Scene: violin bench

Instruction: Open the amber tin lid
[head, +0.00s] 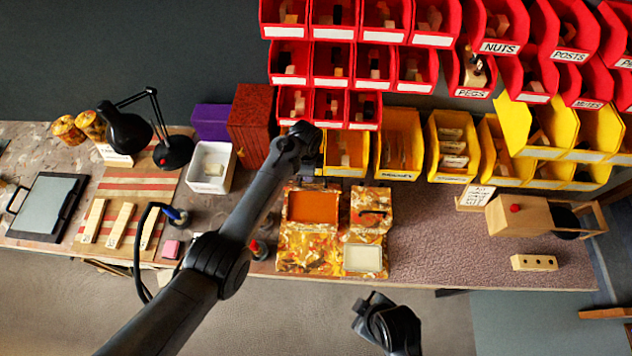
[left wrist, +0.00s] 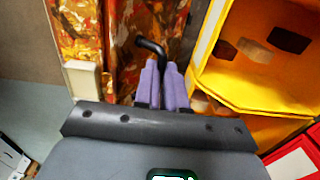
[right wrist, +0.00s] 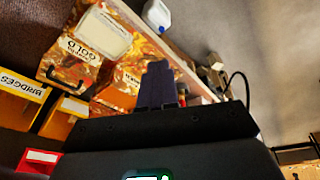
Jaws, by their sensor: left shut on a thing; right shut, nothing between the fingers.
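The amber tin (head: 310,248) is a marbled orange-brown box on the bench. A flat orange square (head: 313,207) shows at its back part; I cannot tell whether it is the inside or part of the lid. My left gripper (head: 305,165) is at the back edge of this tin, largely hidden by its own arm. In the left wrist view its purple fingers (left wrist: 165,82) are shut on a black bent handle (left wrist: 150,46) beside a marbled surface. My right gripper (head: 368,302) is shut and empty in front of the bench; its fingers also show in the right wrist view (right wrist: 158,85).
A marbled tin (head: 372,203) with a black handle stands right of the amber one, with a cream square (head: 362,258) before it. Yellow bins (head: 400,174) stand close behind. A white box (head: 224,182) and lamp (head: 128,130) are left.

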